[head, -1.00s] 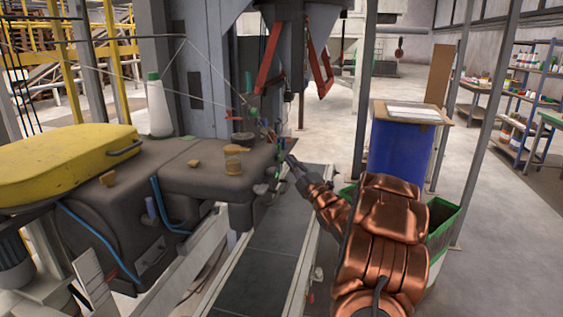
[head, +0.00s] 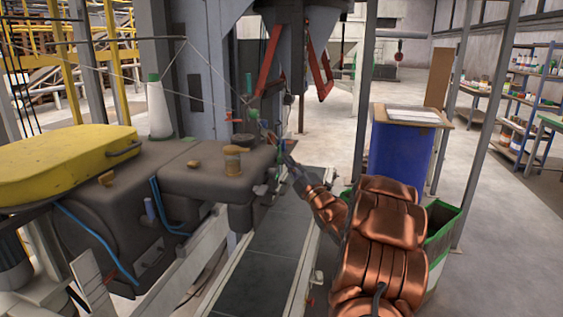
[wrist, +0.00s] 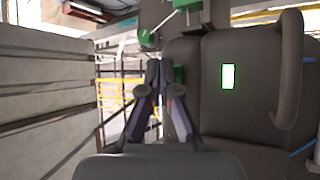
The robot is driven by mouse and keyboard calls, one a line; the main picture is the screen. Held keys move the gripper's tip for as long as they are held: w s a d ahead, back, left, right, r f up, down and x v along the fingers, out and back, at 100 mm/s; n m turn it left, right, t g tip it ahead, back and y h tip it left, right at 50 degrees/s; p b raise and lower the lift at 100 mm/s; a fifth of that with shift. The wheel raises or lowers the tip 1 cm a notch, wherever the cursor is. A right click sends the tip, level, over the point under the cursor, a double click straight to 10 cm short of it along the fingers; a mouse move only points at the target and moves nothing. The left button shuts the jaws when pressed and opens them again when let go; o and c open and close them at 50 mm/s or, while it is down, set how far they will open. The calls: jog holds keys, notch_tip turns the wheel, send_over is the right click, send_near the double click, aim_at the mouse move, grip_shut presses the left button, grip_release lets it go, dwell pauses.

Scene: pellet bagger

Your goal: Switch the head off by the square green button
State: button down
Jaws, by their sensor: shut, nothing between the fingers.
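The square green button (wrist: 228,76) shows in the wrist view as a bright green outline with a pale centre. It sits on the dark grey casing of the head (wrist: 256,105), right of my fingers. In the head view the button's face is turned away and hidden, while the head (head: 207,168) shows at middle left. My gripper (wrist: 160,68) is shut and empty, its fingertips left of the button and a little higher in the wrist view. In the head view my gripper (head: 275,142) is at the head's right end; contact cannot be told.
A curved dark handle (wrist: 290,70) stands out right of the button. Green parts and a thread guide (wrist: 180,6) are close above my fingertips. A conveyor (head: 262,250) runs below my arm.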

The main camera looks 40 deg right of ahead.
jog(key=shift+w+a+b, duration=0.25)
jog(key=shift+w+b, duration=0.05)
jog(key=shift+b, duration=0.15)
dwell(0.5)
jog(key=shift+s+d, duration=0.1)
jog(key=shift+s+d+b, duration=0.45)
jog(key=shift+s+b, duration=0.15)
jog(key=shift+s, duration=0.1)
jog(key=s+d+b, duration=0.2)
jog(key=s+d, duration=0.1)
jog(key=s, duration=0.2)
jog(key=shift+d, duration=0.25)
dwell(0.3)
dwell(0.5)
